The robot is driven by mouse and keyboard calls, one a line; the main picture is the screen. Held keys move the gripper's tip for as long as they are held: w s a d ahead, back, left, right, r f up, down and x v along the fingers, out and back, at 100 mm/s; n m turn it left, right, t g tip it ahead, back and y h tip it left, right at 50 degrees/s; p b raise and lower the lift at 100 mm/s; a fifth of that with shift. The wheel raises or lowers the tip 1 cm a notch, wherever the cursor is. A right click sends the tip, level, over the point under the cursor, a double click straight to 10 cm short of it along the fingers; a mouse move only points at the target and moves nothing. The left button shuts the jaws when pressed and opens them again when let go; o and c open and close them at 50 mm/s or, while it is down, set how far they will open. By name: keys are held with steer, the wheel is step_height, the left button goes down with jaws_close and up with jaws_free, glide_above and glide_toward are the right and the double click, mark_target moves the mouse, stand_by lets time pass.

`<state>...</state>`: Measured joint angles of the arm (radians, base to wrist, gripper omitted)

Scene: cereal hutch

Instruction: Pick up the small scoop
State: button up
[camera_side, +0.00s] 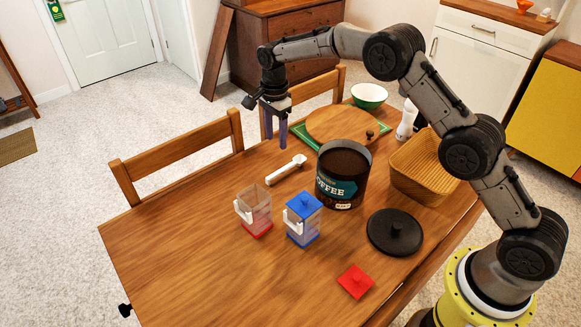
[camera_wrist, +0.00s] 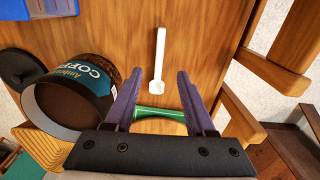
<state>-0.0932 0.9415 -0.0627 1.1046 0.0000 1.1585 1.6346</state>
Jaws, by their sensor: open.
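The small white scoop (camera_side: 286,169) lies flat on the wooden table, left of the coffee canister in the side view. In the wrist view the scoop (camera_wrist: 158,62) lies ahead of my fingertips, with its bowl end nearest them and its handle pointing away. My gripper (camera_side: 275,143) hangs above the table near its far edge, fingers pointing down, open and empty. In the wrist view my gripper's two purple fingers (camera_wrist: 155,75) stand wide apart, with the scoop seen between and beyond them, not touched.
The open coffee canister (camera_side: 342,175) stands beside the scoop. A wicker basket (camera_side: 424,168), a round wooden board (camera_side: 345,124), a black lid (camera_side: 394,232), a red lid (camera_side: 355,281) and two clear containers, one red-based (camera_side: 256,213) and one blue-lidded (camera_side: 303,222), stand around. The table's left part is clear.

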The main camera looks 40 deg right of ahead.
mark_target(277, 172)
step_height(277, 172, down, 12)
steer(key=shift+a+f, duration=0.1)
steer(key=shift+f, duration=0.1)
jaws_close()
stand_by(0.5)
